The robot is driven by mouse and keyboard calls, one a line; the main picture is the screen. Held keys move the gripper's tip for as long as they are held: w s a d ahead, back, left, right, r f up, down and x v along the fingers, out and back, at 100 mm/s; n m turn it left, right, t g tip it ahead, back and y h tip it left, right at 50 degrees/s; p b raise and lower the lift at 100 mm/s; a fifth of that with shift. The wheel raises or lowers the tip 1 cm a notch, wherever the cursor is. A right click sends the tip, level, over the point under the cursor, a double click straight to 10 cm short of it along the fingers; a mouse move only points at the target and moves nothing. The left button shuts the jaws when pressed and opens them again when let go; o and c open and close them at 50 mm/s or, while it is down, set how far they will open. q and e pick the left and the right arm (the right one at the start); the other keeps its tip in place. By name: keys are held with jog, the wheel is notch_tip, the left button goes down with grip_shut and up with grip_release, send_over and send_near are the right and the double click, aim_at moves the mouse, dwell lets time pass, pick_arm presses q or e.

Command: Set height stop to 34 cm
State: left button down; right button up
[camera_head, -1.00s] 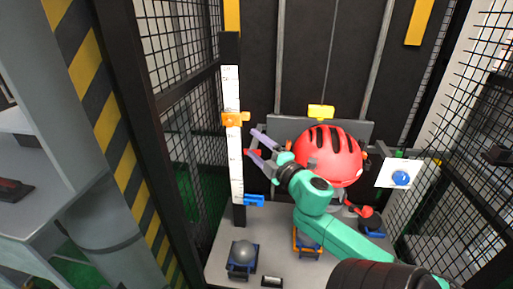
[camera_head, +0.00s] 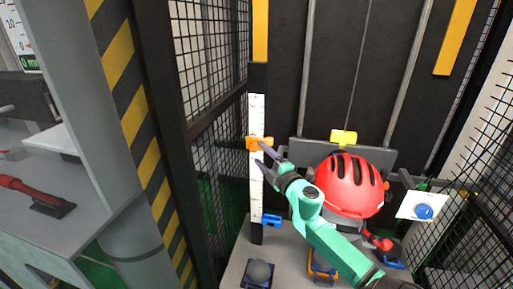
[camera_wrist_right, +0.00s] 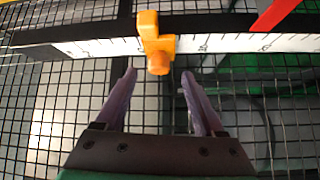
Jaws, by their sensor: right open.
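The orange height stop (camera_head: 258,143) sits on the upright white scale (camera_head: 257,190), in its upper half. I cannot read the scale numbers at the stop. My right gripper (camera_head: 263,157) is open, with its purple fingers at the scale just below and right of the stop in the head view. In the right wrist view the stop's orange knob (camera_wrist_right: 158,62) lies in line with the gap between the two fingertips (camera_wrist_right: 158,77), and the fingers do not grip it. My left gripper is not in view.
A blue clamp (camera_head: 271,219) is low on the scale post. Wire mesh (camera_head: 212,150) stands left of the post. A white panel with a blue button (camera_head: 424,212) is at the right.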

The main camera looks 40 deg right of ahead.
aim_at(255, 149)
jog(key=w, duration=0.4)
jog(key=shift+d+r, duration=0.2)
jog(key=shift+d, duration=0.1)
grip_shut()
dwell(1.1)
